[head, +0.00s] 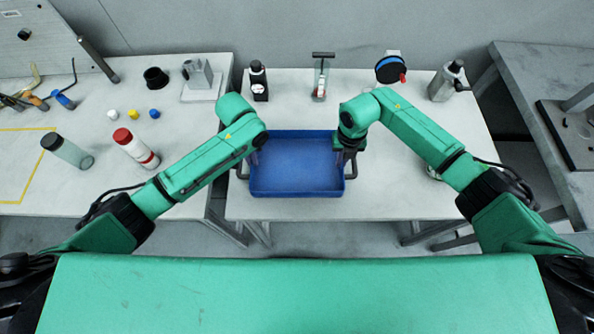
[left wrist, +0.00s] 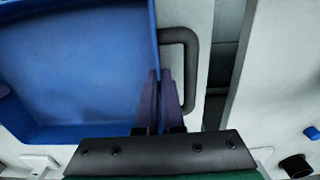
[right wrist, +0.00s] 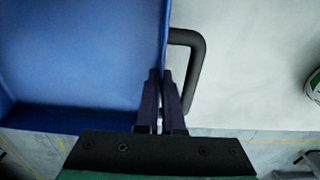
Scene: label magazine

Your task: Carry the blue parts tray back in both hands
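The blue parts tray (head: 297,192) is at the middle of the head view, empty and level, over the front part of the middle table. It has a dark handle on each short side. My left gripper (head: 256,156) is at its left wall; in the left wrist view the fingers (left wrist: 160,74) stand close together astride the tray wall, beside the handle (left wrist: 191,70). My right gripper (head: 345,158) is at its right wall; in the right wrist view its fingers (right wrist: 160,74) pinch the wall beside the other handle (right wrist: 196,65). I cannot tell whether the tray touches the table.
Behind the tray stand a black bottle (head: 259,82), a clamp-like tool (head: 321,80), a blue-black disc (head: 390,69) and a grey can (head: 446,82). The left table (head: 100,185) holds bottles, caps and tools. A gap separates it from the middle table (head: 400,205).

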